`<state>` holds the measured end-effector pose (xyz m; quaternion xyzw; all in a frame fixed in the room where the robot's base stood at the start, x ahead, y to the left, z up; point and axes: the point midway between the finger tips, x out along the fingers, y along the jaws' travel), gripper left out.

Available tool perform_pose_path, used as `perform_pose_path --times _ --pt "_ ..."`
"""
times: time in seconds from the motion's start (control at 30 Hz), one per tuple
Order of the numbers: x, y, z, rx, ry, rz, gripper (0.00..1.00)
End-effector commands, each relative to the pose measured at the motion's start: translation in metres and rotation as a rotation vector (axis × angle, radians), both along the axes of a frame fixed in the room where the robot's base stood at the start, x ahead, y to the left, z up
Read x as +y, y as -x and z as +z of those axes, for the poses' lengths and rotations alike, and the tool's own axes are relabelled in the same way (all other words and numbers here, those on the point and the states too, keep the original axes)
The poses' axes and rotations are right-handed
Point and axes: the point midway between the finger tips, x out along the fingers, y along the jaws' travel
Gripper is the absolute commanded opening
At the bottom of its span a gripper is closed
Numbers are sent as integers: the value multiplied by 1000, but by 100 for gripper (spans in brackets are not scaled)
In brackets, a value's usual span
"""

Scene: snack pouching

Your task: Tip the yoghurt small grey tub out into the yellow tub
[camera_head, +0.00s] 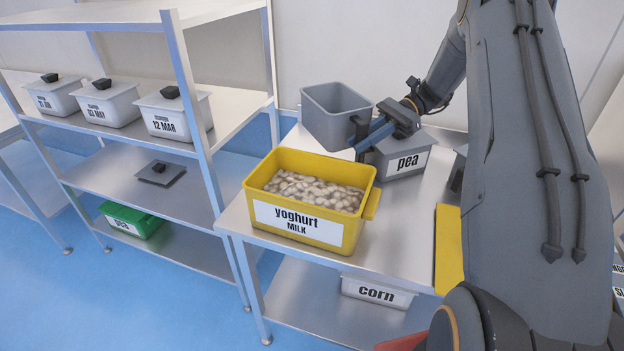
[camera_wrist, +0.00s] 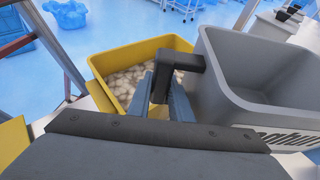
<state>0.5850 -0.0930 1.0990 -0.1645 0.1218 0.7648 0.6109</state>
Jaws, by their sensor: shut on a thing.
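The yellow tub (camera_head: 360,225), labelled yoghurt MILK, stands upright on the metal table and holds many pale brownish pieces (camera_head: 310,190). It also shows in the wrist view (camera_wrist: 100,62). The small grey tub (camera_head: 335,118) is behind it in the head view, open-topped and about upright. In the wrist view the grey tub (camera_wrist: 225,100) is right of the yellow tub, with a partly cut-off label; its visible inside looks empty. My gripper (camera_head: 366,136) is shut on the grey tub's black handle (camera_wrist: 182,62). I cannot tell whether the grey tub touches the table.
A grey lidded pea tub (camera_head: 398,160) stands close by my gripper. A corn tub (camera_head: 377,291) sits on the shelf below. The left rack (camera_head: 185,90) holds several lidded tubs, a loose lid (camera_head: 160,172) and a green pea tub (camera_head: 130,220). Bare table lies right of the yellow tub.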

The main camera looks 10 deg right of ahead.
Motion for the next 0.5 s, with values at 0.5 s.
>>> perform_pose_path --times 0.5 --pt "0 0 50 12 -17 2 0"
